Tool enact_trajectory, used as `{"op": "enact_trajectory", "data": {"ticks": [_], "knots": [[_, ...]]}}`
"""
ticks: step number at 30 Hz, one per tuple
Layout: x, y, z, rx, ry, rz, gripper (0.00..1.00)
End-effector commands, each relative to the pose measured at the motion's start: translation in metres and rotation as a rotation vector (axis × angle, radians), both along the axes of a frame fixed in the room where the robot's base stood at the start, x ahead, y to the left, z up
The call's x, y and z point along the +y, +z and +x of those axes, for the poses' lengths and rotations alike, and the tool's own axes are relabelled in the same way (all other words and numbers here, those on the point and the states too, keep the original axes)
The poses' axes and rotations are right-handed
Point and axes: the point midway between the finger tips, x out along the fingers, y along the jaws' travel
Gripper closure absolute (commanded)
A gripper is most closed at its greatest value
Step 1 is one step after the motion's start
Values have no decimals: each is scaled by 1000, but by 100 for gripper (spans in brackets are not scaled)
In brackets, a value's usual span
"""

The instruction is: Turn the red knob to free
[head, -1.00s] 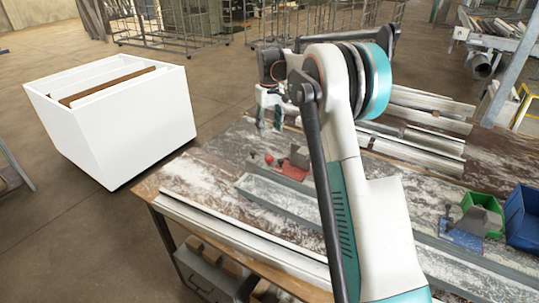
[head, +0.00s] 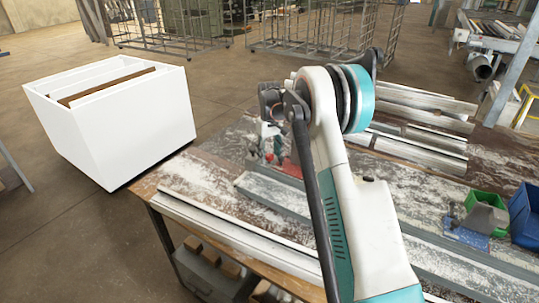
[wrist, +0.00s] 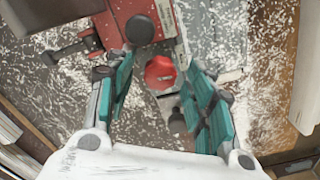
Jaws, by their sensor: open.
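The red knob (wrist: 160,73) shows its round top in the middle of the wrist view. It sits beside a red clamp body (wrist: 117,20) with dark fittings. My gripper (wrist: 162,66) is open, with one teal finger to the left of the knob and the other to its right. I see gaps between the fingers and the knob; contact is not visible. In the head view my gripper (head: 268,145) is low over the bench beside the red clamp (head: 291,168), and the knob is hard to make out there. Any marking for free is not readable.
The bench top (head: 200,175) is strewn with pale shavings. A long grey rail (head: 270,195) runs in front of the clamp. Metal profiles (head: 430,115) lie behind my arm. Green (head: 487,205) and blue (head: 525,215) bins stand at the right. A white bin (head: 150,125) stands on the floor.

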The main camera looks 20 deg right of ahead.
Motion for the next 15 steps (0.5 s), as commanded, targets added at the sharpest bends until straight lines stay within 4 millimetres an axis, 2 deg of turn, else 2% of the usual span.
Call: {"op": "enact_trajectory", "data": {"ticks": [7, 8, 13, 15], "knots": [[0, -1, 0, 0, 0, 0, 51], [0, -1, 0, 0, 0, 0, 54], [0, -1, 0, 0, 0, 0, 92], [0, -1, 0, 0, 0, 0, 96]]}}
